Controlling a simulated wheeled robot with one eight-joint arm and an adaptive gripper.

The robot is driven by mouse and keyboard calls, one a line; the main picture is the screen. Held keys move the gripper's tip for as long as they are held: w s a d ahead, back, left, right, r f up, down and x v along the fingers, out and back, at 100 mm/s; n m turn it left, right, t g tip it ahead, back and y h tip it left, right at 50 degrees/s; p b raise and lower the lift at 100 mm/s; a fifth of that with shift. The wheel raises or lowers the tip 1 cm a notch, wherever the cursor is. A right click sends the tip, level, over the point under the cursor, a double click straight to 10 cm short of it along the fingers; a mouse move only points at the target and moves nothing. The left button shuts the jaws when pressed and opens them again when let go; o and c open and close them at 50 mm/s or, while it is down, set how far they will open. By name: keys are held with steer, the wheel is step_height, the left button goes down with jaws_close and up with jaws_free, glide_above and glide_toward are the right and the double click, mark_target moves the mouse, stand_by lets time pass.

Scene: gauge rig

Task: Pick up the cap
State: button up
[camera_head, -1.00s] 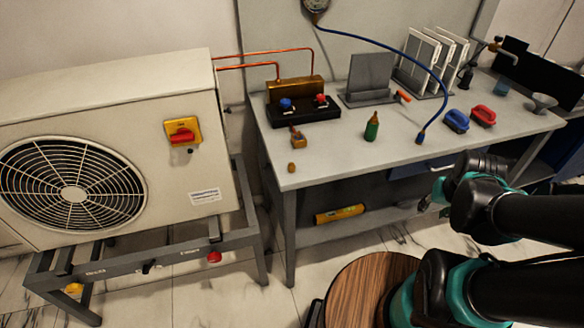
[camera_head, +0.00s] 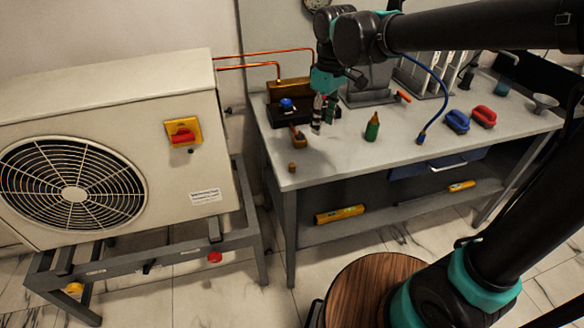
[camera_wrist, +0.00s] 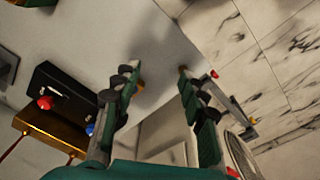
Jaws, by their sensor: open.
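The cap appears to be the small brass piece (camera_head: 292,168) near the front left corner of the grey workbench (camera_head: 345,150). My gripper (camera_head: 323,122) points down over the bench, up and to the right of the cap in the head view. It is open and empty. In the wrist view its two fingers (camera_wrist: 158,72) are spread apart, and a small brownish piece (camera_wrist: 183,70), likely the cap, shows at the right fingertip. A brass fitting (camera_head: 298,138) stands behind the cap, close to my gripper.
A black base (camera_head: 283,117) with a brass block and knobs stands behind, partly hidden by my gripper. The outdoor fan unit (camera_head: 110,150) is left of the bench.

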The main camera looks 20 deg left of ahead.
mark_target(292, 165)
steer(key=s+a+r+n, duration=0.3)
steer(key=s+a, duration=0.1)
steer(key=a, duration=0.3)
steer(key=f, duration=1.7)
steer(key=shift+w+a+f, duration=0.1)
steer(key=shift+a+f, duration=0.1)
steer(key=shift+c, duration=0.6)
jaws_close()
